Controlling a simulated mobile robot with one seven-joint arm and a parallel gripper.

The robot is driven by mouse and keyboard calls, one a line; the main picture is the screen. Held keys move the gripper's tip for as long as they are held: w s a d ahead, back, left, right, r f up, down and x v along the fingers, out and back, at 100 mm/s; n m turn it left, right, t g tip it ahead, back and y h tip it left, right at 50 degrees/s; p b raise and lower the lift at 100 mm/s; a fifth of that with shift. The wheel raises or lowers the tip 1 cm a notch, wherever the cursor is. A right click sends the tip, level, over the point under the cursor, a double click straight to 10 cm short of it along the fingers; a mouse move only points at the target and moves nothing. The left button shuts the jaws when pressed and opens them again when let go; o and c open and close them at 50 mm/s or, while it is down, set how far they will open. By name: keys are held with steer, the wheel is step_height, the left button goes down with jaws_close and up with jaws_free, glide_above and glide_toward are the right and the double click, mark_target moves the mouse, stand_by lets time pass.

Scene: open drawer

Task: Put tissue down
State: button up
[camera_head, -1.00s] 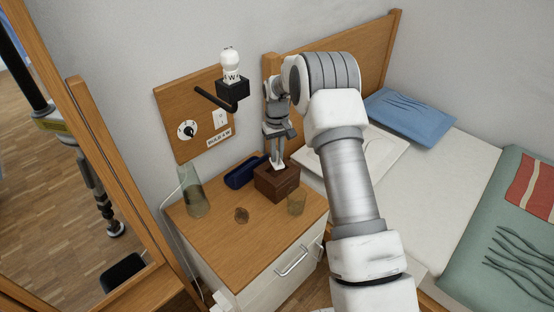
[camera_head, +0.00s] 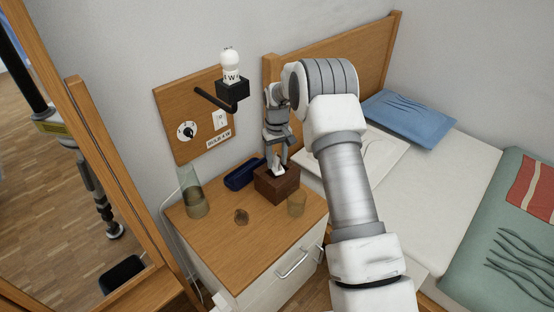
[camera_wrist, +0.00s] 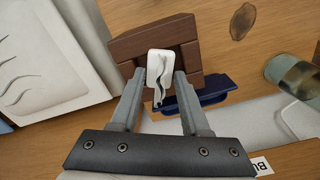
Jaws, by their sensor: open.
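A white tissue (camera_head: 279,171) stands up out of the top of a dark brown wooden box (camera_head: 277,187) on the bedside cabinet. It also shows in the wrist view (camera_wrist: 160,68), in front of the box (camera_wrist: 150,40). My gripper (camera_head: 276,157) points down just above the box. In the wrist view my gripper (camera_wrist: 160,76) is open, one finger on each side of the tissue, with visible gaps between them. The tissue's lower part is seen edge-on between the fingers.
A blue case (camera_head: 243,174) lies close behind the box. A bulb (camera_head: 230,62) on a wall mount is near my arm.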

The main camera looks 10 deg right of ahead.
step_height(320, 180, up, 12)
steer(key=p, duration=0.2)
steer(key=shift+r+p, duration=0.1)
steer(key=shift+p, duration=0.25)
step_height(320, 180, up, 12)
steer(key=t, duration=0.1)
glide_above(277, 154)
steer(key=s, duration=0.6)
steer(key=s+r+t, duration=0.2)
steer(key=s+r, duration=0.5)
steer(key=s, duration=0.3)
steer(key=s+m+t, duration=0.2)
steer(key=s, duration=2)
steer(key=shift+r+t, duration=0.3)
